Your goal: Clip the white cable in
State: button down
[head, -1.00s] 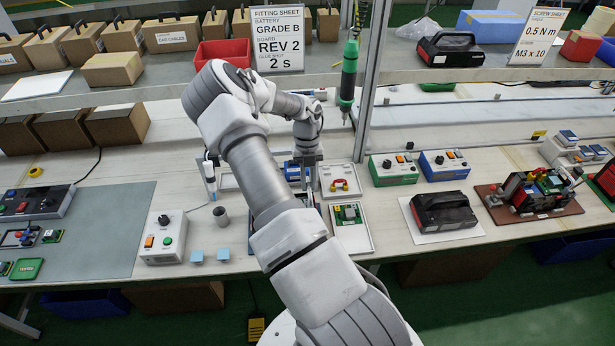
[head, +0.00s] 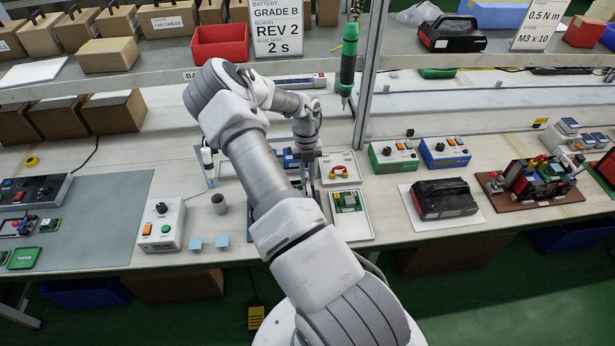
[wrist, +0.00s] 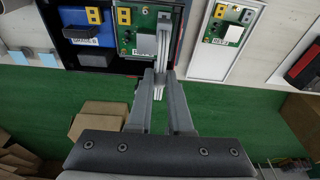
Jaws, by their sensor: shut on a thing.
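My gripper (wrist: 161,74) is shut on the white cable (wrist: 163,38), which shows as a pale, narrow strip running up between and beyond the fingers in the wrist view. The strip lies over the right part of a green circuit board (wrist: 138,38) with yellow and white connectors. I cannot tell whether its end is seated in a connector or clip. A blue battery block (wrist: 88,35) sits left of the board in a dark casing. In the head view my gripper (head: 309,178) points down at the work spot, and my arm hides much of the casing.
A white tray (head: 366,228) with another green board (head: 347,201) lies right of the gripper. Behind it is a tray with a red looped part (head: 339,172). A black unit (head: 443,198) stands farther right. A green screwdriver (head: 348,62) hangs behind.

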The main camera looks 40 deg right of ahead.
jog(key=shift+f+b, duration=1.35)
dwell(0.7)
dwell(0.4)
jog(key=c, duration=1.4)
grip_release()
jog(key=shift+c, duration=0.2)
grip_shut()
jog(key=shift+f, duration=0.2)
dwell(0.5)
jog(key=o, duration=1.1)
grip_release()
jog(key=shift+r, duration=0.1)
